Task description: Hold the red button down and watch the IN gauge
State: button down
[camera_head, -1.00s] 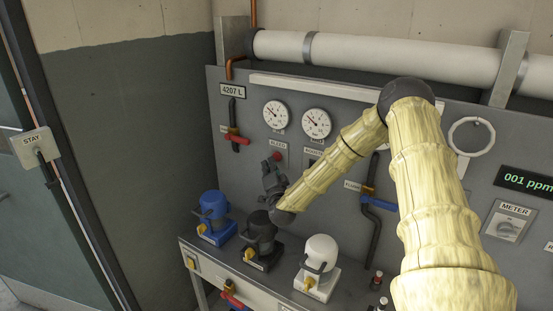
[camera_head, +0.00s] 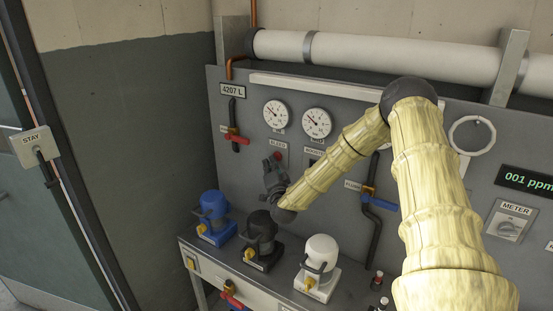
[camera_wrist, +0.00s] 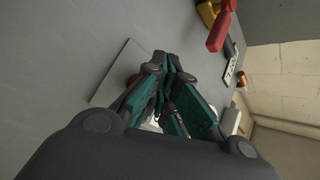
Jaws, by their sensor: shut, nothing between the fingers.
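The red button (camera_head: 278,156) is on the grey panel under a small label that seems to read BLEED. My gripper (camera_head: 273,163) is shut and empty, with its tips at or very near the button; I cannot tell whether they touch or press it. Two round white gauges are above: a left one (camera_head: 276,113) and a right one (camera_head: 317,122). Their labels are too small to tell which is IN. Both needles point up and left.
Blue (camera_head: 214,212), black (camera_head: 262,232) and white (camera_head: 320,252) pump-like units stand on the bench below my forearm. A red-handled valve (camera_head: 236,138) is left of the gauges; its red handle also shows in the wrist view (camera_wrist: 219,32). A blue-handled valve (camera_head: 379,202) is to the right.

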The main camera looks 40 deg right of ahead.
jog(key=shift+w+d, duration=0.2)
jog(key=shift+d, duration=0.3)
dwell(2.0)
jog(key=shift+a+b, duration=0.2)
jog(key=shift+b, duration=0.15)
dwell(1.3)
jog(key=shift+s+a, duration=0.35)
jog(key=shift+a, duration=0.35)
jog(key=a, duration=0.1)
jog(key=s+a+b, duration=0.1)
jog(key=a, duration=0.1)
jog(key=s+a, duration=0.1)
jog(key=shift+a, duration=0.3)
dwell(0.6)
